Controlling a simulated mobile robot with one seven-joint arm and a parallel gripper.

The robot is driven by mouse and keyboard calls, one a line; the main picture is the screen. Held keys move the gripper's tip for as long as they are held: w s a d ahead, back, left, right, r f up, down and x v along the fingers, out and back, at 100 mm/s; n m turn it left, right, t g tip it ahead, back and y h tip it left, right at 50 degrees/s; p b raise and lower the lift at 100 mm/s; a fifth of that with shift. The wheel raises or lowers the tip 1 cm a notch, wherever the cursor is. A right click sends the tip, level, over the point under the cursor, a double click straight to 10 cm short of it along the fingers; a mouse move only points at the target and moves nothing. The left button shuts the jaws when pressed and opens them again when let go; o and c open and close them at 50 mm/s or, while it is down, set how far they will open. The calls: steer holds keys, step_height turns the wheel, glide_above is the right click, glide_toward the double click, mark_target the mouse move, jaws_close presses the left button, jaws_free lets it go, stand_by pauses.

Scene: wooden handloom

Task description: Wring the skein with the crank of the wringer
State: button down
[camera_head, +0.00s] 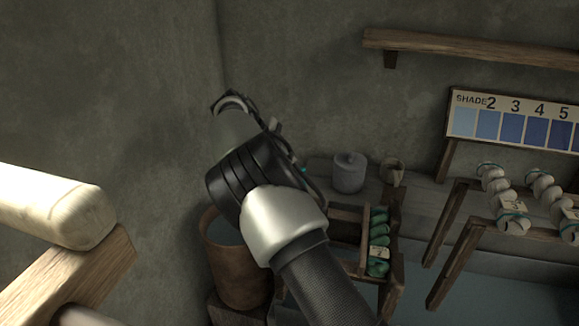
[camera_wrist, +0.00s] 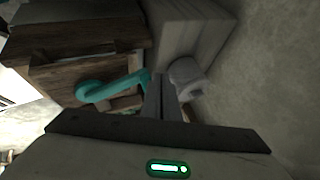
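In the wrist view a teal crank-like bar (camera_wrist: 112,88) lies in front of a dark wooden frame (camera_wrist: 85,45). One end of the bar is rounded and the other reaches close to my fingertips. My gripper (camera_wrist: 165,82) has its two fingers close together, with no clear gap. I cannot tell whether the tips touch the teal bar. A pale rounded piece (camera_wrist: 187,76) is just beyond the fingers on the right. In the head view my arm covers the work area, and I cannot make out the wringer or a skein on it there.
In the head view a brown tub (camera_head: 238,265) stands below my arm. A grey lidded pot (camera_head: 349,172), a mug (camera_head: 393,172) and green skeins (camera_head: 379,240) are to the right. A pale roller (camera_head: 55,205) juts in from the left.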

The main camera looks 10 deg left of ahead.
steer(key=shift+d+r, duration=0.1)
steer(key=shift+r, duration=0.15)
steer(key=p+v, duration=0.5)
steer(key=v, duration=1.2)
steer(key=shift+s, duration=0.15)
stand_by(1.6)
steer(key=c, duration=1.9)
jaws_free()
steer(key=shift+o, duration=1.3)
steer(key=shift+d, duration=0.15)
steer(key=r+m+g+y+p, duration=0.2)
steer(key=m+g+y+p, duration=0.2)
steer(key=m+y+p, duration=0.15)
glide_above(302, 169)
steer(key=shift+n+y, duration=0.45)
steer(key=shift+n, duration=0.1)
step_height(302, 169, down, 17)
steer(key=b, duration=0.5)
steer(key=shift+f, duration=0.1)
